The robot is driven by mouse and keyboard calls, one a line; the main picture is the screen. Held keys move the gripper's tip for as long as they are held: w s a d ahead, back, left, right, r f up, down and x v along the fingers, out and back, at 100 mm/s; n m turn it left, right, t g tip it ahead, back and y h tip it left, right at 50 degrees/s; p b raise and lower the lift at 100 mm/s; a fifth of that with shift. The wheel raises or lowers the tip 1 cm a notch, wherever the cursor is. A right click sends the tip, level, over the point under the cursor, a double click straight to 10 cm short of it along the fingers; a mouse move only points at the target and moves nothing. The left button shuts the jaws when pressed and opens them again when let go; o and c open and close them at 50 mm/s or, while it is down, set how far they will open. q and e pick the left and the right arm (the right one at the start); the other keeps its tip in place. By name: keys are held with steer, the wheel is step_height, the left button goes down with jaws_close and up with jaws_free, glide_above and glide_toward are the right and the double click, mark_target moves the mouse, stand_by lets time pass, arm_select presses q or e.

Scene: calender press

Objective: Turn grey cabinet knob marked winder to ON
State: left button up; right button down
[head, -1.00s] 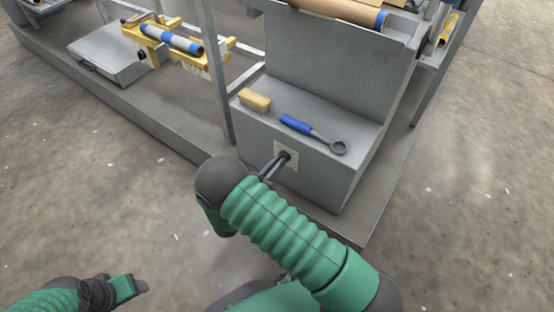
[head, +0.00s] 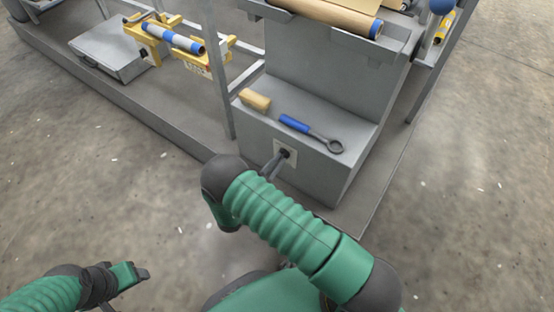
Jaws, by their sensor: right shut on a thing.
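The grey cabinet (head: 315,176) stands at the centre of the head view. On its front face is a pale square plate (head: 291,160) with a dark knob (head: 284,153) in its middle. My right gripper (head: 279,158) reaches to the knob and is shut on it. My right forearm and wrist hide part of the gripper, and the marking on the plate is too small to read. My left gripper (head: 143,272) is low at the left, away from the cabinet and over bare floor. Its finger gap does not show clearly.
On the cabinet's ledge lie a tan block (head: 255,99) and a blue-handled ring wrench (head: 312,131). A brown roll (head: 330,15) rests above. A yellow stand with a blue and white roll (head: 173,37) is at the upper left. Concrete floor is clear at left and right.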

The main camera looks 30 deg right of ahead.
steer(key=shift+s+a+f+m+p, duration=0.15)
steer(key=shift+m+p, duration=0.15)
steer(key=shift+m, duration=0.7)
steer(key=c, duration=1.5)
jaws_free()
steer(key=shift+c, duration=0.2)
steer(key=shift+o, duration=0.2)
